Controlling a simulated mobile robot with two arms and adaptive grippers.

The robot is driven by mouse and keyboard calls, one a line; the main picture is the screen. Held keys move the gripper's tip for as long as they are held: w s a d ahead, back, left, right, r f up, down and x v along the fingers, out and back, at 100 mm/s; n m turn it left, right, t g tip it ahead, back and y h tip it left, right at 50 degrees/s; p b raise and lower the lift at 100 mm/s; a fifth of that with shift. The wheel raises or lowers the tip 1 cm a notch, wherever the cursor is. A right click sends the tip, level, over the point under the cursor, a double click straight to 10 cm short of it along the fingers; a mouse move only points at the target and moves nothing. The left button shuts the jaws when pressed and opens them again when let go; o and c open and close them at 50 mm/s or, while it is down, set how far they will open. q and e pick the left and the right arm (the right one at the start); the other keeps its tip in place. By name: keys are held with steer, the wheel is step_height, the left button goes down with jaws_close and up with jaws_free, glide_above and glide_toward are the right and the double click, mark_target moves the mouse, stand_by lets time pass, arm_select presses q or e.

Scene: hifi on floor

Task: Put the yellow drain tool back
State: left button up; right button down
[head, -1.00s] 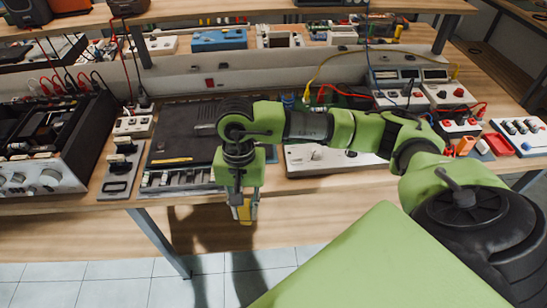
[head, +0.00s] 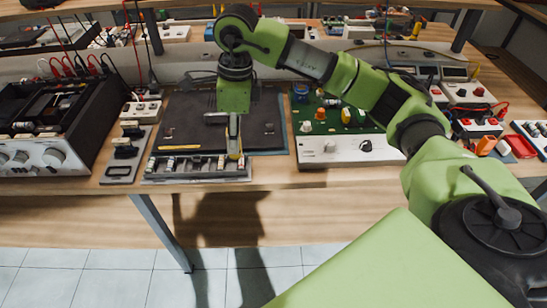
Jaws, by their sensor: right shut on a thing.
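My right gripper (head: 234,140) comes down from above over the front right part of the dark work mat (head: 265,110). It is shut on the yellow drain tool (head: 236,152), of which only a small yellow part shows between and below the fingers. The tool points down, close to the right end of a slotted rack (head: 240,172) at the mat's front edge. The rack holds several small tools. I cannot tell whether the held tool touches the rack. My left gripper is not in view.
A thin yellow stick (head: 180,147) lies on the mat. An open hi-fi unit (head: 50,155) stands at left, beside a plate with black connectors (head: 125,168). A unit with a green circuit board (head: 322,120) stands right of the mat. The bench front edge is clear.

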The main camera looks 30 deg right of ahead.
steer(key=d+f+p, duration=0.1)
steer(key=d+f, duration=0.2)
steer(key=d+f+p, duration=0.2)
steer(key=d+f, duration=0.2)
steer(key=d+f+p, duration=0.1)
steer(key=d+f, duration=0.3)
steer(key=shift+s, duration=0.25)
steer(key=shift+f, duration=0.2)
steer(key=shift+f, duration=0.1)
steer(key=c, duration=2.2)
jaws_free()
steer(key=shift+f, duration=0.1)
steer(key=o, duration=0.4)
